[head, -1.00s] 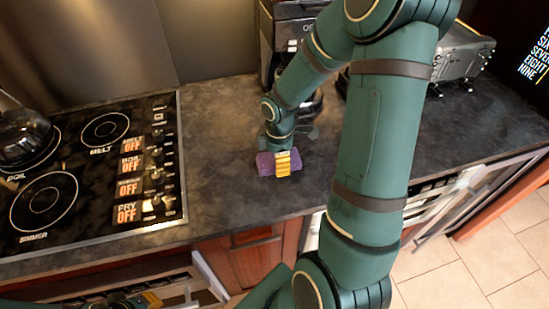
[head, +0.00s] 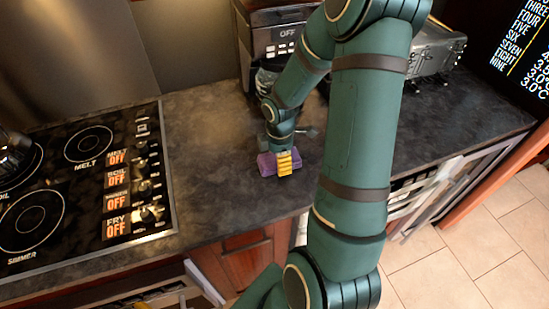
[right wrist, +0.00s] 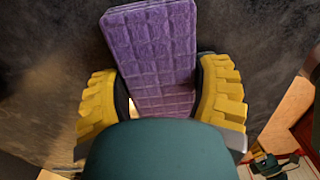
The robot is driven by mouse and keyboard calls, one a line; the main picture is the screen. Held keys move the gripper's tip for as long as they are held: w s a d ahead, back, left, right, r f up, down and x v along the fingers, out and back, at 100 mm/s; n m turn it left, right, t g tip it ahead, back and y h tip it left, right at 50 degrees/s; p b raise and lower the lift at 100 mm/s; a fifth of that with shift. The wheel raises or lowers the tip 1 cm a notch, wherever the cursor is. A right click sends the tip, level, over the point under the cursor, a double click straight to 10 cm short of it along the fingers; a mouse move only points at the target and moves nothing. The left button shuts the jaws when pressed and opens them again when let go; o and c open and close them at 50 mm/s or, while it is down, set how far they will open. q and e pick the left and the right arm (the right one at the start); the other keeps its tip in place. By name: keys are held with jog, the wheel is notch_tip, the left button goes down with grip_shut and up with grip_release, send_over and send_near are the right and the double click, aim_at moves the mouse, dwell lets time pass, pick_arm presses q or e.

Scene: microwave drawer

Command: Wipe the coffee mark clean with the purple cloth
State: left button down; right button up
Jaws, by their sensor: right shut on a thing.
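I see no clear coffee mark; the cloth and arm hide part of the counter. A small yellow and green part, seemingly my left gripper (right wrist: 268,163), shows low in the right wrist view.
A stovetop (head: 85,185) with knobs lies at the left. A coffee machine (head: 275,35) stands behind the cloth, and a silver appliance (head: 437,50) is at the back right. The counter left of the cloth is clear.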

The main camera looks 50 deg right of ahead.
aim_at(262, 163)
jog(key=shift+s+d, duration=0.25)
jog(key=shift+d, duration=0.2)
jog(key=shift+a, duration=0.15)
jog(key=shift+w+a+b, duration=0.4)
jog(key=shift+w+a, duration=0.4)
jog(key=shift+a, duration=0.65)
jog(key=shift+w+a+b, duration=0.4)
jog(key=shift+w+a, duration=0.45)
jog(key=shift+a, duration=0.6)
jog(key=shift+w+a+b, duration=0.4)
jog(key=shift+w+a, duration=0.4)
jog(key=shift+a, duration=0.85)
jog(key=shift+d, duration=0.1)
